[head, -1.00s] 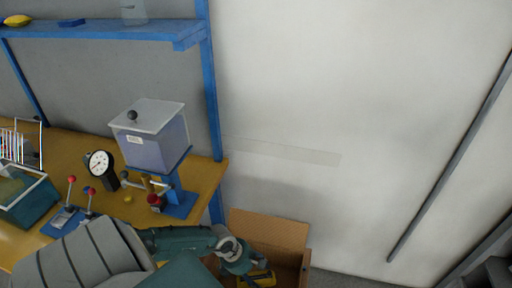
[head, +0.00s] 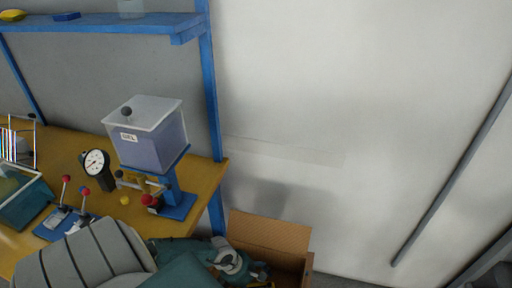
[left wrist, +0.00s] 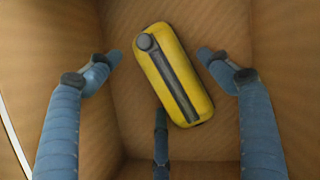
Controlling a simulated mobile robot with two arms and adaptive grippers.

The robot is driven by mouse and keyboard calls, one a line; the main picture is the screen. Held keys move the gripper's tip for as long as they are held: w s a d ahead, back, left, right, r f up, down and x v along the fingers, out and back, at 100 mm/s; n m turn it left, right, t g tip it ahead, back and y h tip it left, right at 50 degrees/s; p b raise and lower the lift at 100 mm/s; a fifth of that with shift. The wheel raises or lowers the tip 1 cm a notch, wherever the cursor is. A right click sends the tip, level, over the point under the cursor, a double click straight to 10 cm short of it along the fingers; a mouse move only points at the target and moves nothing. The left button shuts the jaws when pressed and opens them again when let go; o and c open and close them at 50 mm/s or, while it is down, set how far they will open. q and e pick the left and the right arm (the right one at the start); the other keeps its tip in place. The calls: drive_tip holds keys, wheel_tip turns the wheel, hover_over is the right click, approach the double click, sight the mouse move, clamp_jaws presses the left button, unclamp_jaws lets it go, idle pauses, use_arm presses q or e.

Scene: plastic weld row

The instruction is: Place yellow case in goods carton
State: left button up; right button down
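The yellow case (left wrist: 174,75), with a dark strip and a round dark knob, lies tilted inside the brown goods carton (left wrist: 225,22) in the left wrist view. Only a sliver of yellow shows at the bottom edge of the head view. My left gripper (left wrist: 157,66) reaches into the carton with its fingers spread, one on each side of the case. Gaps show between the fingertips and the case. In the head view, the carton (head: 270,232) stands beside the bench, and my left gripper (head: 258,272) is at its opening. My right gripper is not in view.
The yellow-topped bench (head: 206,196) holds a clear bin (head: 152,142) on a blue stand, a dial gauge (head: 95,163), a lever fixture (head: 66,216) and a teal tray (head: 24,205). A blue shelf (head: 110,27) runs above. A plain wall is behind the carton.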

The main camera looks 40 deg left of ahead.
use_arm(q)
drive_tip(key=shift+r, duration=0.1)
drive_tip(key=shift+r, duration=0.2)
drive_tip(key=p+v, duration=0.1)
drive_tip(key=v, duration=1)
drive_tip(key=shift+s+r+p, duration=0.2)
drive_tip(key=shift+r+p, duration=0.1)
drive_tip(key=shift+r, duration=0.05)
drive_tip(key=shift+a, duration=0.1)
